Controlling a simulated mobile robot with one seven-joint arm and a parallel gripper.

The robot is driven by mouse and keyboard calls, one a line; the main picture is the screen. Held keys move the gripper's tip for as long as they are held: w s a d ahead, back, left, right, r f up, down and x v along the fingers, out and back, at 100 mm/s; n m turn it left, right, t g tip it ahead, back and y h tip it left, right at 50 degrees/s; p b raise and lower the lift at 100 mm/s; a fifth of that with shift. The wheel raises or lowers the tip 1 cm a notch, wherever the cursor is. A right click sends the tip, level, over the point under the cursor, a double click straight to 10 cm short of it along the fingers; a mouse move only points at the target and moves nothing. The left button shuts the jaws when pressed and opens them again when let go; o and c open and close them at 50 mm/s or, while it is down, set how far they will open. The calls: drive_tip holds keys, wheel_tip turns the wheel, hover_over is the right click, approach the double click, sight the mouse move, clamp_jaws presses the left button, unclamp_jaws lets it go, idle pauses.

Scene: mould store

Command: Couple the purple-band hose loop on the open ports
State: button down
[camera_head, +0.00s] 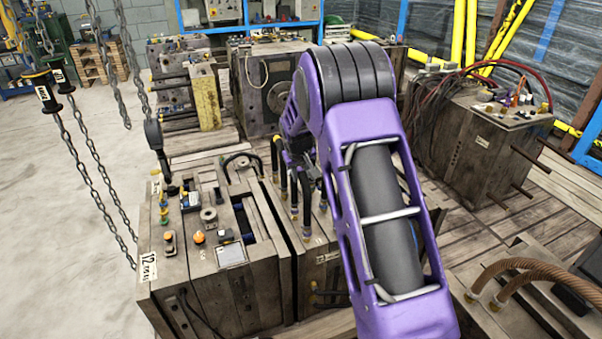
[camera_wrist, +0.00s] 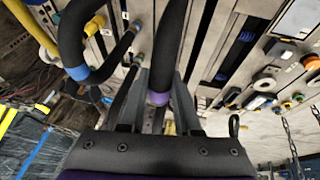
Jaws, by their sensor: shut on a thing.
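My gripper (camera_wrist: 160,88) is shut on a black hose whose purple band (camera_wrist: 158,98) shows between the fingers in the wrist view. The hose (camera_wrist: 171,45) runs up out of the top of that view; its other end is not clear. In the head view my gripper (camera_head: 308,168) is over the wooden-looking mould block, among upright black hoses (camera_head: 283,180), partly hidden by my purple arm. I cannot pick out the purple band there, nor tell which ports are open. I cannot tell whether the held hose end touches a port.
A blue-banded black hose (camera_wrist: 77,72) stands close left in the wrist view, near a yellow fitting (camera_wrist: 95,25). The mould block marked 12 (camera_head: 215,285) carries knobs and small fittings. Chains (camera_head: 85,160) hang at left. Brown hoses (camera_head: 530,268) arch at lower right.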

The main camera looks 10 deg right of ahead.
drive_tip(key=shift+a+f, duration=0.1)
drive_tip(key=shift+f, duration=0.7)
idle(1.8)
drive_tip(key=c, duration=0.5)
unclamp_jaws()
drive_tip(key=shift+f, duration=0.1)
drive_tip(key=p+v, duration=0.2)
drive_tip(key=v, duration=1.5)
drive_tip(key=shift+s+r, duration=0.1)
drive_tip(key=shift+r, duration=0.2)
